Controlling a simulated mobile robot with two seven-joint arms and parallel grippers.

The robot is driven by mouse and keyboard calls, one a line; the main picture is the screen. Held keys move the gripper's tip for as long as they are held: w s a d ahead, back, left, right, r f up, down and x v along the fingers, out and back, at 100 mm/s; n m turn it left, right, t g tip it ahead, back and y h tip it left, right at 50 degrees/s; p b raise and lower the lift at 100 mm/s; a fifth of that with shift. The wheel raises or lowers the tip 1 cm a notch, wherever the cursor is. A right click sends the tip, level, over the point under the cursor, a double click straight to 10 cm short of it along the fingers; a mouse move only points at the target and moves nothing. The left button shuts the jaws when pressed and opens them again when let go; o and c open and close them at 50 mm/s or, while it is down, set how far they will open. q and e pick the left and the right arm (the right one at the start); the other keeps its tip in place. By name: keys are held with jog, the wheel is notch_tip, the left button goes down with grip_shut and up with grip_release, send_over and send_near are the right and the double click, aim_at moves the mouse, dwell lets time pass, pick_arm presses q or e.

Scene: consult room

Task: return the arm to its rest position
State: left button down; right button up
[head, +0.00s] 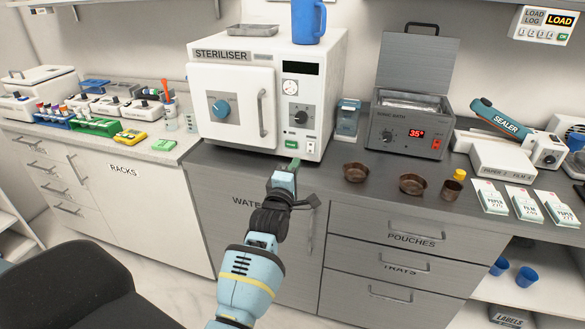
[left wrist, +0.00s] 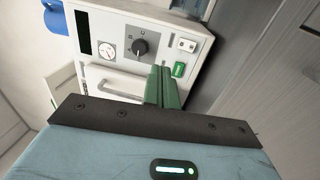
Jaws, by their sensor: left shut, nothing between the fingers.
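My left arm reaches forward from the bottom of the head view. Its gripper (head: 293,164) is in front of the lower right part of the white steriliser (head: 230,77), near the worktop's front edge. In the left wrist view the green fingers (left wrist: 164,87) are shut together with nothing between them. They point toward the steriliser's front, over the area near its green button (left wrist: 179,69). I cannot tell from these views whether they touch it. The steriliser's door looks closed. My right gripper is not in view.
The grey worktop (head: 300,180) holds brown bowls (head: 356,172), a sonic bath (head: 408,131) with its lid up, a sealer (head: 500,117) and pouch packs (head: 490,197). A blue mug (head: 308,22) stands on the steriliser. A black chair (head: 80,285) is at lower left.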

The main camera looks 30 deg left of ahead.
pick_arm(q)
jog(key=shift+w, duration=0.1)
dwell(0.4)
jog(key=s+d+f+m+g+h, duration=0.25)
jog(key=s+f+m, duration=0.35)
jog(key=s+f, duration=0.45)
jog(key=s+d+f+m+g+h, duration=0.25)
jog(key=s+f+m, duration=0.35)
jog(key=s+f, duration=0.4)
jog(key=s+d+f+m+g, duration=0.1)
jog(key=s+d+f+m, duration=0.1)
jog(key=s, duration=0.6)
jog(key=s+d+f+m+g+h, duration=0.1)
jog(key=s+d+f+m+g, duration=0.1)
jog(key=s, duration=0.6)
jog(key=s+d+f+m+g, duration=0.2)
jog(key=s+d+f+m, duration=0.2)
jog(key=s+f+m, duration=0.2)
jog(key=s, duration=0.2)
jog(key=shift+s+m, duration=0.3)
jog(key=shift+s, duration=0.1)
jog(key=shift+d+f, duration=0.1)
